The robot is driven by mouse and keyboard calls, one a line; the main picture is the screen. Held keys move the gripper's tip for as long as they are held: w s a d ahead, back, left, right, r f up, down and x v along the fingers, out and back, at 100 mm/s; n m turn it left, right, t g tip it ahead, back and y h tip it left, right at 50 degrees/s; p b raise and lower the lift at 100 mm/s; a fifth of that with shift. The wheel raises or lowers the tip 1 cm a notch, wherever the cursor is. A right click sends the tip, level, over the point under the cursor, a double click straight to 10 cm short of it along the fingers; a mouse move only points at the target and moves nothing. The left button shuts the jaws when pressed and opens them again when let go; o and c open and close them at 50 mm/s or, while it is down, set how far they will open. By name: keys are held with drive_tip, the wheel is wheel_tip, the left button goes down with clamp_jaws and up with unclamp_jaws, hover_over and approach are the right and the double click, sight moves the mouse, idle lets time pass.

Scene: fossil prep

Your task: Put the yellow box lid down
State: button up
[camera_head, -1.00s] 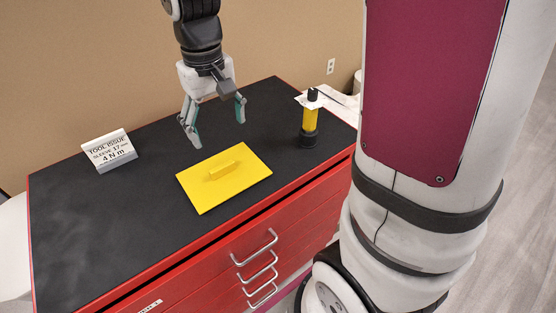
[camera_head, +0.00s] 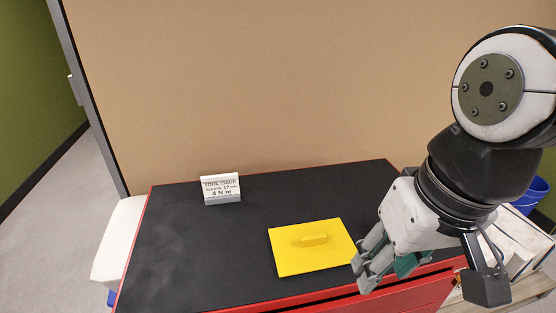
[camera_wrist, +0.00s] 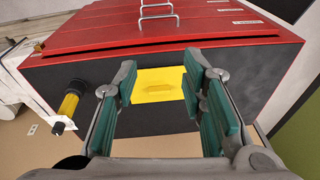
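The yellow box lid (camera_head: 300,256) lies flat on the black top of the red tool cabinet, its raised handle (camera_head: 314,240) facing up. My gripper (camera_head: 366,270) is in front of the cabinet top in the head view, just right of the lid's right edge in the picture. In the wrist view the lid (camera_wrist: 150,90) shows between and beyond the fingers of my gripper (camera_wrist: 160,100), which are spread wide with nothing between them. The right fingers hide part of the lid there.
A "TOOL ISSUE" sign (camera_head: 221,189) stands at the back left of the black cabinet top (camera_head: 180,250). A blue bin (camera_head: 532,195) is at the right. The left part of the top is clear.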

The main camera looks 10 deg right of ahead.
drive_tip(key=w+a+r+m+g+y+p, duration=0.1)
drive_tip(key=w+r+m+p, duration=0.1)
drive_tip(key=w+m+p, duration=0.3)
drive_tip(key=m+g+h+p, duration=0.15)
drive_tip(key=m+p, duration=0.45)
drive_tip(key=m, duration=0.6)
hover_over(314, 235)
wheel_tip(314, 235, down, 11)
wheel_tip(314, 235, down, 8)
drive_tip(key=shift+d+r, duration=0.15)
drive_tip(key=shift+f, duration=2.65)
drive_tip(key=shift+c, duration=0.6)
clamp_jaws()
